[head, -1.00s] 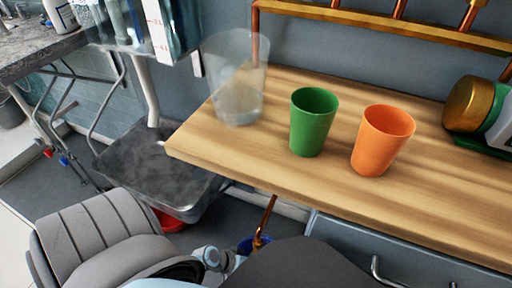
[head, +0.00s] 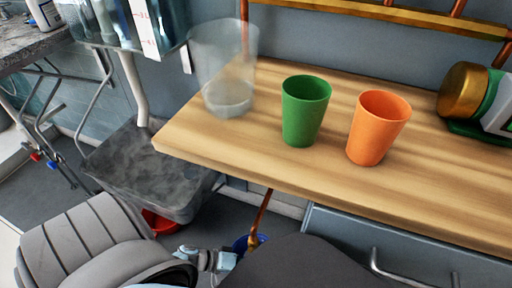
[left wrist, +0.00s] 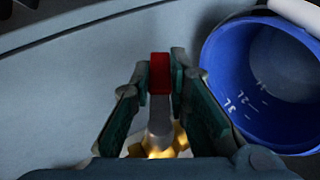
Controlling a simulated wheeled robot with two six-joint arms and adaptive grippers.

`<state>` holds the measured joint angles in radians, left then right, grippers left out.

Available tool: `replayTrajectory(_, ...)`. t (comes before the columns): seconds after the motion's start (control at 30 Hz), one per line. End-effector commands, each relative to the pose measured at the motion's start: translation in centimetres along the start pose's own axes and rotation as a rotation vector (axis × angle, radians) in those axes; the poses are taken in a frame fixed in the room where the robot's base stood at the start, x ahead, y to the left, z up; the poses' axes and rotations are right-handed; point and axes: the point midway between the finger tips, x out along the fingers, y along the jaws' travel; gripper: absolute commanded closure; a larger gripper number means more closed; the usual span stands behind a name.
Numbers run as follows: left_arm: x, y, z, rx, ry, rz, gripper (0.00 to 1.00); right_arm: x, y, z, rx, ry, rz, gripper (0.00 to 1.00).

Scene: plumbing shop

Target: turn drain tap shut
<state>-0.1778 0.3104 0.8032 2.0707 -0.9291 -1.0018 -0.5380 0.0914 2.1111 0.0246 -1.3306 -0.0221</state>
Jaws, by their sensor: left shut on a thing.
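In the left wrist view, my left gripper (left wrist: 160,68) is shut on the red handle (left wrist: 159,80) of the drain tap. The handle sits between the two dark green finger pads. A grey lever part runs from it to the tap's brass body (left wrist: 160,146), partly hidden by the gripper. In the head view my left arm reaches low beneath the bench, and its fingers and the tap handle are not clearly visible there. A copper pipe (head: 262,212) runs down to that spot. My right gripper is in neither view.
A blue bucket (left wrist: 221,62) with litre marks lies right of my left gripper in the wrist view. The wooden bench (head: 225,160) above carries a clear cup (head: 222,70), a green cup (head: 305,112) and an orange cup (head: 377,130). A red container (head: 160,222) stands below.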

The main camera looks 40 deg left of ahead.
Motion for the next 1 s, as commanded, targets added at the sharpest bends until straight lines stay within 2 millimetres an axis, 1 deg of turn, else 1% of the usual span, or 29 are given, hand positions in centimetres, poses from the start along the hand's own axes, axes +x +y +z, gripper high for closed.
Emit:
replayTrajectory(0.23,0.0,0.1,0.1,-0.001,-0.002,0.002,1.0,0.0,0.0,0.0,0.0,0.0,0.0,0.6)
replayTrajectory(0.27,0.0,0.1,0.1,-0.001,-0.002,0.002,0.81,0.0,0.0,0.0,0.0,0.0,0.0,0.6)
replayTrajectory(0.3,0.0,0.1,0.1,-0.001,-0.002,0.002,0.75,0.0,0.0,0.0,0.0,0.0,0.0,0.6)
replayTrajectory(0.37,0.0,0.1,0.1,-0.001,-0.002,0.002,0.65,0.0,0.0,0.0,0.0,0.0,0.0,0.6)
replayTrajectory(0.4,0.0,0.1,0.1,-0.001,-0.002,0.001,0.64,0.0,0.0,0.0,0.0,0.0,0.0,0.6)
replayTrajectory(0.67,-0.1,0.0,0.1,0.0,-0.001,0.0,0.64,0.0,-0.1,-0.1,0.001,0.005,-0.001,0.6)
replayTrajectory(0.77,-1.0,-0.1,0.1,0.001,-0.001,-0.003,0.64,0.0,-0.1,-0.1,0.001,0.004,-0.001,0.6)
replayTrajectory(0.83,-2.4,-0.1,0.1,0.002,-0.002,-0.003,0.64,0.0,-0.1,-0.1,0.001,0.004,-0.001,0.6)
replayTrajectory(1.0,-7.2,-0.1,0.1,0.001,-0.005,-0.004,0.64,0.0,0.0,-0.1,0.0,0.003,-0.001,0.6)
